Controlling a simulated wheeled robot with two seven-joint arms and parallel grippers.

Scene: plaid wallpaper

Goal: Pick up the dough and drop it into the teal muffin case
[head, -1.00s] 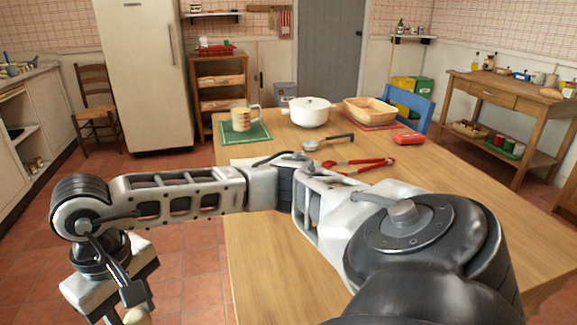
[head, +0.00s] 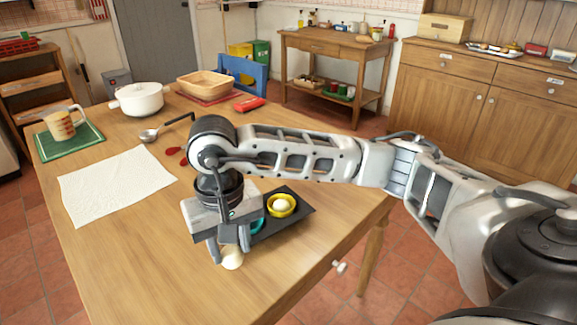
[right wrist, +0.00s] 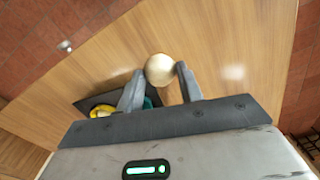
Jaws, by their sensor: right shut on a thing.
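The dough (head: 232,260) is a pale cream ball held between the fingertips of my right gripper (head: 230,250). In the right wrist view the ball (right wrist: 159,70) sits between the two fingers at their tips. The teal muffin case (head: 257,226) is on a dark tray (head: 296,223), partly hidden behind my right gripper. A bit of its teal rim (right wrist: 152,99) shows between the fingers in the right wrist view. The dough is in front and to the left of the teal case in the head view. My left gripper is not in view.
A yellow muffin case (head: 283,212) with a pale ball in it stands on the same tray. A white cloth (head: 115,185), a ladle (head: 150,135), a white pot (head: 140,99) and a measuring cup (head: 60,126) are farther back. The table's front left is clear.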

